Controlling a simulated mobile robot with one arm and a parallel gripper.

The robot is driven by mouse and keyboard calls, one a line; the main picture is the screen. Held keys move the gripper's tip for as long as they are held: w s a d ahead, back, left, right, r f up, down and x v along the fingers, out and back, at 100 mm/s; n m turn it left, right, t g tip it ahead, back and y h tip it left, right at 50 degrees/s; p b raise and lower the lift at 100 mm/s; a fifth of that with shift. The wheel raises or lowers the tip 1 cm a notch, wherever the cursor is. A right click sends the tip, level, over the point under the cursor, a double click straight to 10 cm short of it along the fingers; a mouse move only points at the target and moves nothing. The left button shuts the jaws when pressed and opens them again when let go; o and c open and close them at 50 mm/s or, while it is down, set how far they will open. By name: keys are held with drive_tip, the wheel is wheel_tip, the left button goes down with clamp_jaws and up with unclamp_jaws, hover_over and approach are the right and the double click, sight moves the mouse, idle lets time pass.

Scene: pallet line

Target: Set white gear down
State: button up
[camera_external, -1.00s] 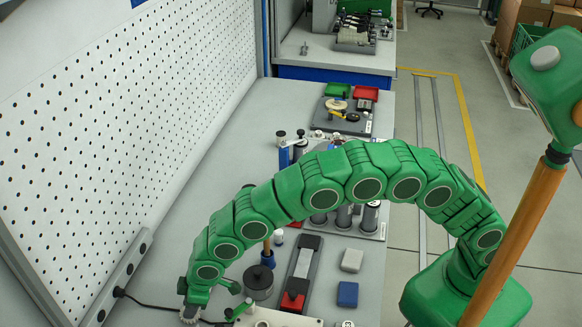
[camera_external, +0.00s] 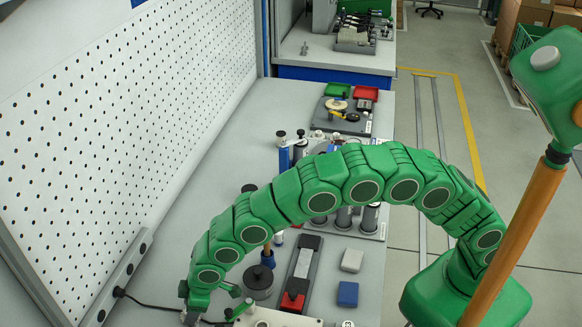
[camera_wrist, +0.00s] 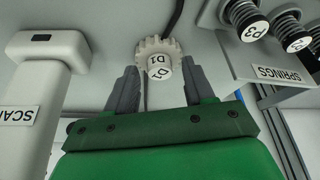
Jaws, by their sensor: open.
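The white gear (camera_wrist: 157,47), with a hub marked D1, sits on the grey bench top in the wrist view. My gripper (camera_wrist: 158,75) is open, with one grey finger on each side of the gear's near part. I cannot tell whether either finger touches it. In the external view my gripper (camera_external: 190,316) is low over the bench at the bottom left, and its tips and the gear are mostly hidden or cut off by the frame edge.
A white scanner (camera_wrist: 45,80) stands left in the wrist view; a springs rack (camera_wrist: 270,62) is right. A black cable (camera_external: 150,307) runs beside the gear. A dark round pot (camera_external: 258,281) and a blue block (camera_external: 347,294) stand to the right of my gripper.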

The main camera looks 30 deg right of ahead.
drive_tip(key=shift+r, duration=0.15)
drive_tip(key=v, duration=1.2)
drive_tip(key=shift+d, duration=0.15)
drive_tip(key=w+d+r+m+h, duration=0.15)
drive_tip(key=w+d, duration=0.25)
drive_tip(key=d, duration=0.5)
drive_tip(key=w+d+r+m, duration=0.1)
drive_tip(key=w+d+r, duration=0.2)
drive_tip(key=d, duration=0.6)
drive_tip(key=w+d+r+m+h, duration=0.15)
drive_tip(key=w+d, duration=0.25)
drive_tip(key=d, duration=0.5)
drive_tip(key=s+d+r+m+g, duration=0.1)
drive_tip(key=s+d+m, duration=0.1)
drive_tip(key=d, duration=0.9)
drive_tip(key=s+d+r+m, duration=0.1)
drive_tip(key=d+r+m, duration=0.1)
drive_tip(key=d, duration=0.9)
drive_tip(key=s+d+f+m+g+h, duration=0.1)
drive_tip(key=s+d+m, duration=0.4)
drive_tip(key=s+d, duration=1.5)
drive_tip(key=shift+s+f+m+g, duration=0.3)
drive_tip(key=shift+s+f+g, duration=0.05)
drive_tip(key=shift+s+g, duration=0.35)
